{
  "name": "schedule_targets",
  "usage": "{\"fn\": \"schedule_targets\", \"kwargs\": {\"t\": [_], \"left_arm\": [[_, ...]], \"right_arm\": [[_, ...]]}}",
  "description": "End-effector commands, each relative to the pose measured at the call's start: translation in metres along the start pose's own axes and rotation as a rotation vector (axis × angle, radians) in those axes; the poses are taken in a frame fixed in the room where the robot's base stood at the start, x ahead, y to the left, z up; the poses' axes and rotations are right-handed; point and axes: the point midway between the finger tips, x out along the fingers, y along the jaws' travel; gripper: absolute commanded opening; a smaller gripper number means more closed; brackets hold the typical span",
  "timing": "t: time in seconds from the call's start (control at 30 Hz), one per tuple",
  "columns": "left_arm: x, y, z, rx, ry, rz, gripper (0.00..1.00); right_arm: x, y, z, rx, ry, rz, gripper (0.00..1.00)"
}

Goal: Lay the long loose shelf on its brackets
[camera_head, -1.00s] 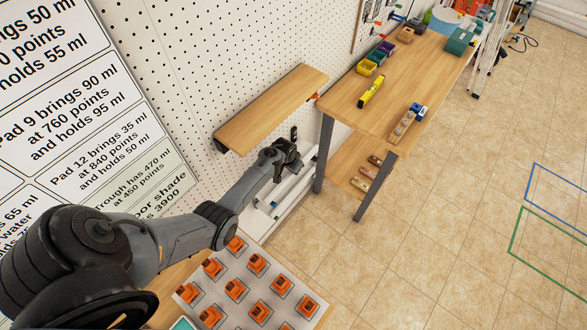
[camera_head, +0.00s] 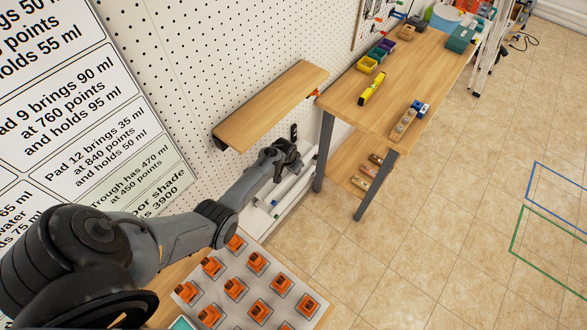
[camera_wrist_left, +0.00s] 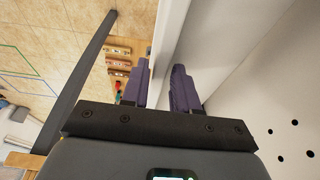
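A long wooden shelf board (camera_head: 270,103) lies along the pegboard wall in the head view. A dark bracket (camera_head: 220,146) shows under its near end and an orange piece (camera_head: 314,93) at its far end. I cannot tell whether this board is loose or fixed. My left gripper (camera_head: 284,158) is below the board, in front of the wall, apart from it. In the left wrist view its two purple fingers (camera_wrist_left: 160,88) stand apart, with a pale upright edge (camera_wrist_left: 168,30) seen beyond them. Nothing is clearly gripped. My right gripper is out of view.
A white low unit (camera_head: 285,196) stands by the wall under my left gripper. A wooden workbench (camera_head: 385,95) with bins and a yellow level is beyond the board. A tray of orange parts (camera_head: 247,290) is in front.

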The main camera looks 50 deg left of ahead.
Motion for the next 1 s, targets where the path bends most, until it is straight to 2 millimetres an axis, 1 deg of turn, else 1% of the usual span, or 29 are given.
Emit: {"fn": "schedule_targets", "kwargs": {"t": [0.03,0.1,0.37,0.53,0.67,1.0], "left_arm": [[0.0,0.0,0.0,0.0,0.0,0.0,0.37],[0.0,0.0,0.0,0.0,0.0,0.0,0.45],[0.0,0.0,0.001,0.0,-0.002,0.0,0.45],[-0.008,0.0,0.0,0.0,-0.001,0.0,0.45],[-0.022,0.0,0.0,0.0,0.0,0.0,0.45],[-0.075,0.001,-0.001,-0.001,0.002,0.0,0.45]], "right_arm": [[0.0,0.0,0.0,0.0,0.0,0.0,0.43],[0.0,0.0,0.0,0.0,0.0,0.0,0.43],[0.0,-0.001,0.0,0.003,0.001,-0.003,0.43],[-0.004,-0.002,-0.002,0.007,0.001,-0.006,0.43],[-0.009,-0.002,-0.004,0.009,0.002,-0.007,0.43],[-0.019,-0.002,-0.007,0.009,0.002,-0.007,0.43]]}}
